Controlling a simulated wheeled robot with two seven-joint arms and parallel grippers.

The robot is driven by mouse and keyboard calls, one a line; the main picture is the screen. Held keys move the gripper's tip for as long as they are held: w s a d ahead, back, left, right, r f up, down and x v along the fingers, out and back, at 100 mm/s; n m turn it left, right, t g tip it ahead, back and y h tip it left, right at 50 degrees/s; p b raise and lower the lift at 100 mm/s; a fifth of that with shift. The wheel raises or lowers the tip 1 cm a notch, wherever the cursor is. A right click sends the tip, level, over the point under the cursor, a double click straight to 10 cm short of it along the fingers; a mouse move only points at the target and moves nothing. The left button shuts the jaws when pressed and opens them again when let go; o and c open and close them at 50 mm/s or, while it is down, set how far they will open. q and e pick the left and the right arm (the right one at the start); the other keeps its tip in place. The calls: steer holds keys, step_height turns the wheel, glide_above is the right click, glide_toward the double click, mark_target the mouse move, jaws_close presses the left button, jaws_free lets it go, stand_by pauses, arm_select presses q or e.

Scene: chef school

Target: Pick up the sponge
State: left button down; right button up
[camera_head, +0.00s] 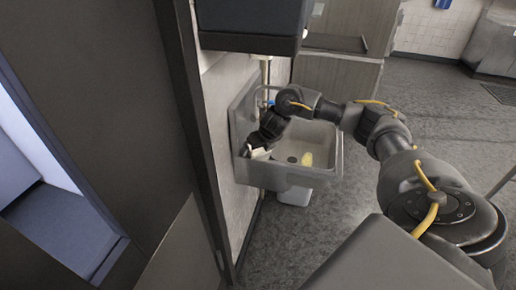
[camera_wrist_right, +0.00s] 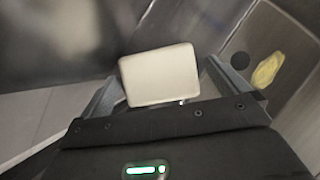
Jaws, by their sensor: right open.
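A pale cream, rounded rectangular block that looks like the sponge (camera_wrist_right: 160,75) shows in the wrist view, between the two fingers of my right gripper (camera_wrist_right: 163,84). The fingers are spread to either side of it, and I cannot tell whether they touch it. In the head view the sponge (camera_head: 259,153) is a small pale patch at the left side of the sink, partly hidden by my right gripper (camera_head: 258,146). That gripper points down there, and the arm reaches in from the right. My left gripper is not in view.
The wall-mounted sink (camera_head: 327,172) has raised rims. A yellow, crumpled-looking item (camera_head: 307,159) lies in its basin beside the drain; it also shows in the wrist view (camera_wrist_right: 268,70). A dark cabinet (camera_head: 250,18) overhangs the wall. A dark door frame stands left. Floor right is open.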

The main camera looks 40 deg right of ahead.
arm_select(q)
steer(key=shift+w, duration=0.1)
arm_select(e)
steer(key=c, duration=1.1)
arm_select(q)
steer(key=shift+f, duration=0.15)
arm_select(e)
steer(key=shift+r, duration=0.1)
steer(key=shift+s+r+b, duration=0.1)
steer(key=shift+r+b, duration=0.1)
steer(key=shift+b, duration=0.15)
step_height(320, 180, up, 7)
steer(key=shift+f, duration=0.1)
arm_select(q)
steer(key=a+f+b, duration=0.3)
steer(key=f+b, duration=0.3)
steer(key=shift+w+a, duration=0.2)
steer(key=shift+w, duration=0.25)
arm_select(e)
steer(key=s+d, duration=0.3)
steer(key=s, duration=0.2)
steer(key=s+d, duration=0.4)
steer(key=s, duration=0.2)
steer(key=s+d, duration=0.4)
steer(key=s, duration=0.1)
steer(key=shift+s+d+f, duration=0.15)
steer(key=shift+d+f, duration=0.05)
